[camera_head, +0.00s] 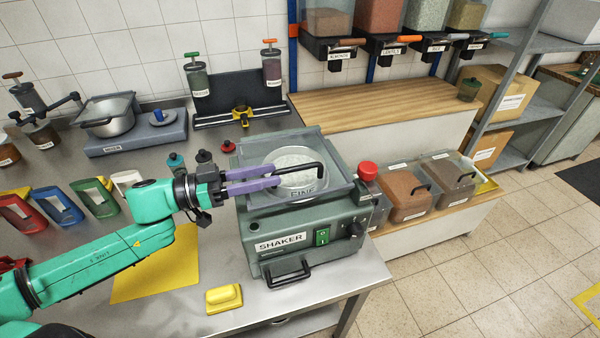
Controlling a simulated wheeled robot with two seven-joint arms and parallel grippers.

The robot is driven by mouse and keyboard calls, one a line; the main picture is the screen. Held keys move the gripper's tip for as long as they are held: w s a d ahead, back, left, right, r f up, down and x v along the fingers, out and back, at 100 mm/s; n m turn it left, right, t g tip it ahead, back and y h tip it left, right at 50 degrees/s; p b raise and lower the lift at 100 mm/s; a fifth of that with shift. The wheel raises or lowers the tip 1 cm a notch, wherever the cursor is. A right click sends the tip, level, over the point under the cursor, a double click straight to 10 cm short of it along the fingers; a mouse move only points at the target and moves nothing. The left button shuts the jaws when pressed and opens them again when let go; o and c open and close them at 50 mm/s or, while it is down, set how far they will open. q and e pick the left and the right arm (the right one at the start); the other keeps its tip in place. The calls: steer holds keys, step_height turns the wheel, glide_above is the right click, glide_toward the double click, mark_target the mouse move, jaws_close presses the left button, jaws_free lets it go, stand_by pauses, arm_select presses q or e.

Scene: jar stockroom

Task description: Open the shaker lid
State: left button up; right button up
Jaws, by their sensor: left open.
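The shaker (300,232) is a grey-green box machine labelled "SHAKER" at the front right of the steel table. Its clear lid (258,148) is down over a round sieve (297,168) marked "FINE" with pale material in it. A black bar handle (315,167) shows on top of the lid. My left gripper (282,178) comes in from the left over the lid. Its two purple fingers are apart, with tips close to the handle; I cannot tell if they touch it. The right gripper is not in view.
A red knob (367,171) stands at the shaker's right corner. A yellow block (224,298) and a yellow mat (155,273) lie in front. Bins of powder (405,194) stand at right.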

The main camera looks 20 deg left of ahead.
mark_target(286, 170)
arm_select(q)
steer(key=b+x, duration=0.1)
steer(key=x, duration=0.3)
steer(key=shift+w+d, duration=0.25)
steer(key=shift+w, duration=0.05)
steer(key=shift+p+x, duration=0.4)
steer(key=shift+x, duration=0.5)
steer(key=shift+w+d, duration=0.25)
steer(key=shift+d, duration=0.2)
jaws_close()
